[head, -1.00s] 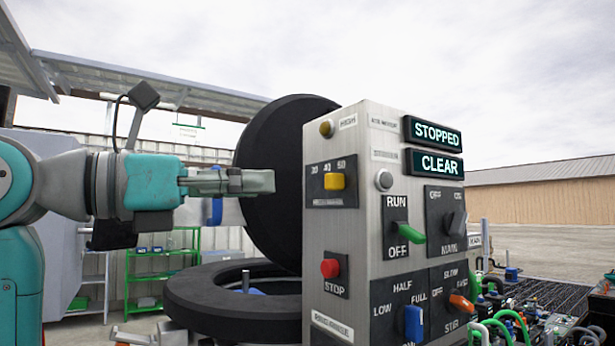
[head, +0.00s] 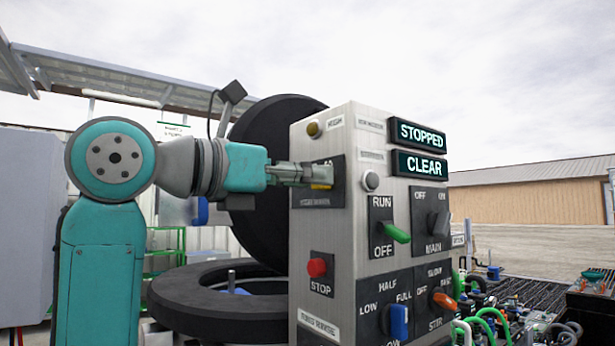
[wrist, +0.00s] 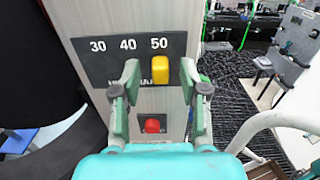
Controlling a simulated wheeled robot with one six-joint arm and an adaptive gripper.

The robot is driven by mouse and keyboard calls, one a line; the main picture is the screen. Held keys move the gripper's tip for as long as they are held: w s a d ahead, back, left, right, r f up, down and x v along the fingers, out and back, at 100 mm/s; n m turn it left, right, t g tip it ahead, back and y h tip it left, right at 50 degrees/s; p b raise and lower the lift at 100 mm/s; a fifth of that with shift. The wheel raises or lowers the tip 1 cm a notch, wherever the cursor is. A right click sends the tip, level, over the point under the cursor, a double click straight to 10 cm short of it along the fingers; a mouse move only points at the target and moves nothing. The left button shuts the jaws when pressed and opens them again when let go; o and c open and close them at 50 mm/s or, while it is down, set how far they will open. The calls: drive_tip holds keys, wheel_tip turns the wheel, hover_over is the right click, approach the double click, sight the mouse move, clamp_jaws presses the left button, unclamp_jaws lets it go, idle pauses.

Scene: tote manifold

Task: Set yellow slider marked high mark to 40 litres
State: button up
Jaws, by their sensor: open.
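The yellow slider (wrist: 161,70) is a small knob on a black plate (wrist: 110,64) marked 30, 40 and 50. In the wrist view it stands under the 50. In the head view the slider (head: 322,185) shows just below my gripper (head: 315,173), which covers the numbers. In the wrist view my gripper (wrist: 158,80) is open, with one finger on each side of the slider. The slider is closer to the right finger; contact cannot be told. The plate's lower label is mostly hidden by the fingers.
The grey panel also carries a red stop button (head: 316,267), a green run switch (head: 396,233), a blue switch (head: 399,320) and an orange stir knob (head: 444,300). Displays read STOPPED (head: 417,134) and CLEAR (head: 420,164). A round black lid (head: 262,180) stands behind the panel.

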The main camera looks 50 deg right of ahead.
drive_tip(key=shift+d, duration=0.25)
clamp_jaws()
drive_tip(key=w, duration=0.1)
drive_tip(key=w+d, duration=0.1)
drive_tip(key=w, duration=0.1)
drive_tip(key=shift+w, duration=0.1)
unclamp_jaws()
